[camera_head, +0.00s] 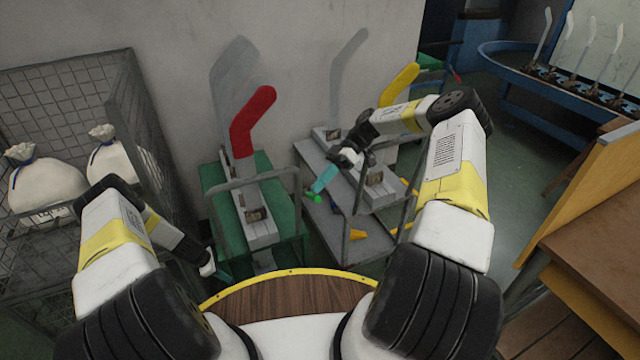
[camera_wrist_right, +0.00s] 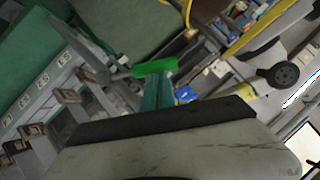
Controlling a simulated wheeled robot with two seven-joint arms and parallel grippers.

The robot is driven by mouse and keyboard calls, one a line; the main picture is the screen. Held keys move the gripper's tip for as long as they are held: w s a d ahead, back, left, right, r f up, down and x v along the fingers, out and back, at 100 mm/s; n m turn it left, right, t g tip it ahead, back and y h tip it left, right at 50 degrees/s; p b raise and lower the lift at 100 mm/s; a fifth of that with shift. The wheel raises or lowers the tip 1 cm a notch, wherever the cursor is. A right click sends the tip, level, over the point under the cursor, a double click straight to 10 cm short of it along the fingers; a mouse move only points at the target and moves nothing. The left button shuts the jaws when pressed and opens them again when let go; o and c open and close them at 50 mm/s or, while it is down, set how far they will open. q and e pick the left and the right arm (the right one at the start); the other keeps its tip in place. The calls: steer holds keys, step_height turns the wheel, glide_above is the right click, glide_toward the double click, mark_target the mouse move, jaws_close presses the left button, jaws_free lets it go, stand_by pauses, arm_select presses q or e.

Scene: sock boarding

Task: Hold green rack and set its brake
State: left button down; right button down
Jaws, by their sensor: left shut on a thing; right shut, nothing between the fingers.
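The green rack (camera_head: 288,218) stands against the wall left of centre, with a grey rail frame and a board wearing a red sock (camera_head: 250,122). My left gripper (camera_head: 219,274) is shut at the near left part of the rack's grey frame, where my wrist partly hides its grasp. My right gripper (camera_head: 323,180) is shut and empty, its teal fingers pointing down just right of the rack. A bright green bar (camera_head: 314,197) is at its fingertips; it also crosses them in the right wrist view (camera_wrist_right: 153,67). I cannot tell whether they touch.
A grey rack (camera_head: 372,242) with a yellow sock (camera_head: 399,86) stands close on the right. A wire cage (camera_head: 150,135) with white sacks (camera_head: 46,186) is at the left. A wooden table (camera_head: 590,215) is at the right edge. Open floor lies behind the grey rack.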

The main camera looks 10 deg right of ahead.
steer(key=s+d+f+n+t+y, duration=0.1)
steer(key=s+f+n+t+y, duration=0.1)
steer(key=f+n+t, duration=0.3)
steer(key=shift+s+f+n+t, duration=0.4)
steer(key=shift+s+f+t, duration=0.4)
steer(key=shift+f, duration=1.4)
steer(key=shift+f, duration=0.15)
steer(key=s+a+r+v, duration=0.1)
steer(key=s+r+v, duration=0.1)
steer(key=v, duration=1.1)
steer(key=shift+a, duration=0.1)
